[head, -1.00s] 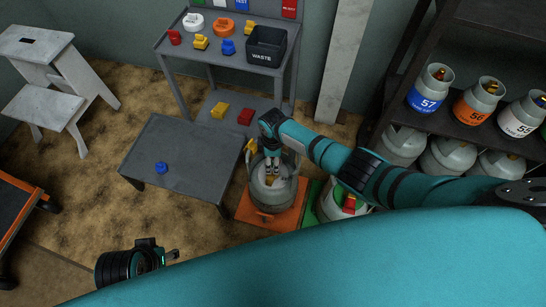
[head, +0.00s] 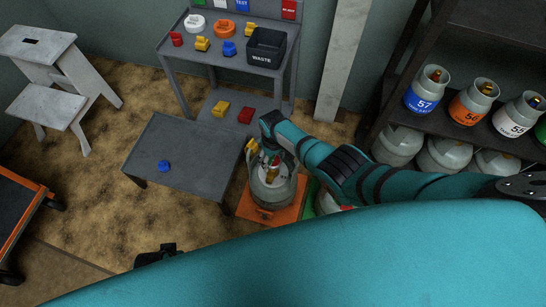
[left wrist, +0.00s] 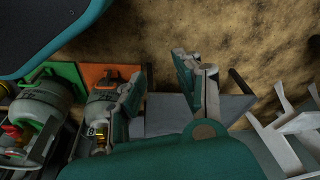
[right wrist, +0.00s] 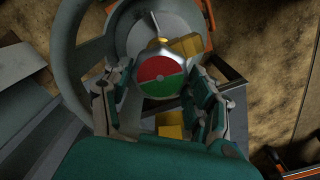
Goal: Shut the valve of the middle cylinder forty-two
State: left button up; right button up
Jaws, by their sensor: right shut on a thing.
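A grey gas cylinder (head: 268,196) stands upright on an orange platform (head: 285,214); its number is not legible. It also shows in the left wrist view (left wrist: 103,102). My right gripper (head: 272,158) is over its top. In the right wrist view, the right gripper (right wrist: 161,80) is shut on a round valve knob (right wrist: 160,70) with a red and green face, one finger on each side. Part of the brass valve body shows below the gripper in the head view. My left gripper (left wrist: 160,85) is open and empty; the head view shows only a bit of it at the bottom edge.
Another cylinder (left wrist: 40,98) stands beside it on a green platform (left wrist: 62,72). A low grey table (head: 185,160) with a blue piece (head: 164,166) is to the left. Behind are a bench with a waste bin (head: 266,47) and, at right, a cylinder shelf (head: 470,125).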

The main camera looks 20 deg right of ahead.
aim_at(273, 160)
jog(key=m, duration=0.3)
jog(key=shift+m, duration=0.4)
jog(key=m, duration=0.5)
jog(key=shift+p, duration=0.4)
jog(key=m, duration=0.4)
jog(key=shift+m, duration=0.4)
pick_arm(q)
jog(key=shift+s+f, duration=0.3)
jog(key=shift+f, duration=0.55)
jog(key=shift+s+f, duration=0.3)
jog(key=shift+f, duration=0.55)
pick_arm(e)
jog(key=shift+m, duration=1.1)
jog(key=o, duration=1.2)
jog(key=shift+r, duration=0.1)
notch_tip(273, 160, up, 12)
jog(key=shift+f, duration=0.1)
